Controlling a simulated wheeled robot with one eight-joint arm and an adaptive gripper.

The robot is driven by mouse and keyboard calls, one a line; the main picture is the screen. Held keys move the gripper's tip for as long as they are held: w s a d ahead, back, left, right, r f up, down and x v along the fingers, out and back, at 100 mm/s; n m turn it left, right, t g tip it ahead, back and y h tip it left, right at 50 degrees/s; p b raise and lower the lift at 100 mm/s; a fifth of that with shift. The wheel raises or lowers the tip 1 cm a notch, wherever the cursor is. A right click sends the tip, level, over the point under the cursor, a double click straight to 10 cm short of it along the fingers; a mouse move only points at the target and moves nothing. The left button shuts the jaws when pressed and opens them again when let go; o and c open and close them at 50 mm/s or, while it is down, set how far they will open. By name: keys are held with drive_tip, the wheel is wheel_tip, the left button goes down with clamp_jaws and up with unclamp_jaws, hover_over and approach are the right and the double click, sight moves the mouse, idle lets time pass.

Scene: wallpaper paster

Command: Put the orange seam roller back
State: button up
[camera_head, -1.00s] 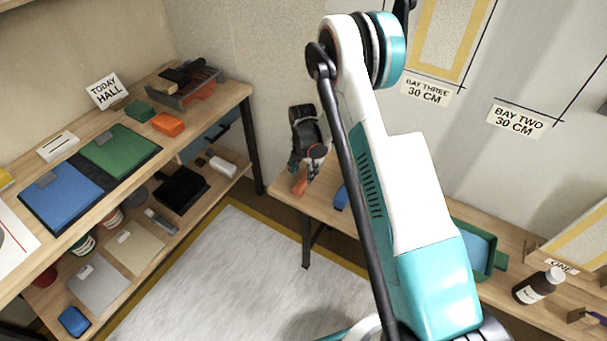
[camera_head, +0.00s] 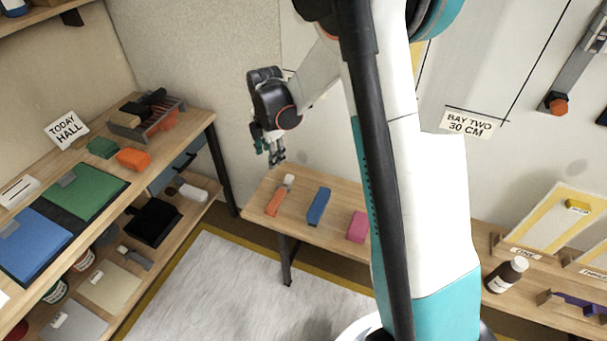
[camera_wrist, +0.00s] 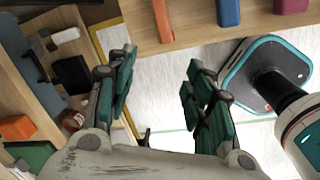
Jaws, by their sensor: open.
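The orange seam roller (camera_head: 275,201), an orange handle with a pale end, lies on the wooden bench (camera_head: 255,206) near its left end. It also shows at the top of the wrist view (camera_wrist: 162,20). My gripper (camera_head: 272,158) is open and empty, above and apart from the roller. In the wrist view my gripper's fingers (camera_wrist: 162,72) are spread, with the white floor mat behind them.
A blue handle (camera_head: 318,206) and a pink block (camera_head: 357,227) lie right of the roller. The left shelf holds a tool tray (camera_head: 160,128), an orange block (camera_head: 133,158) and blue and green pads.

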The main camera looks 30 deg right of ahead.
drive_tip(key=s+a+r+m+t, duration=0.2)
drive_tip(key=s+r+m+t, duration=0.1)
drive_tip(key=s+r+m, duration=0.95)
drive_tip(key=s+r+m+t, duration=0.1)
drive_tip(key=s+r+m, duration=0.2)
drive_tip(key=s, duration=0.5)
drive_tip(key=s+r+m+t, duration=0.1)
drive_tip(key=s+r+m, duration=0.2)
drive_tip(key=s+m, duration=0.2)
drive_tip(key=shift+s+a+t, duration=0.2)
drive_tip(key=shift+s+t, duration=0.1)
drive_tip(key=shift+s, duration=1.1)
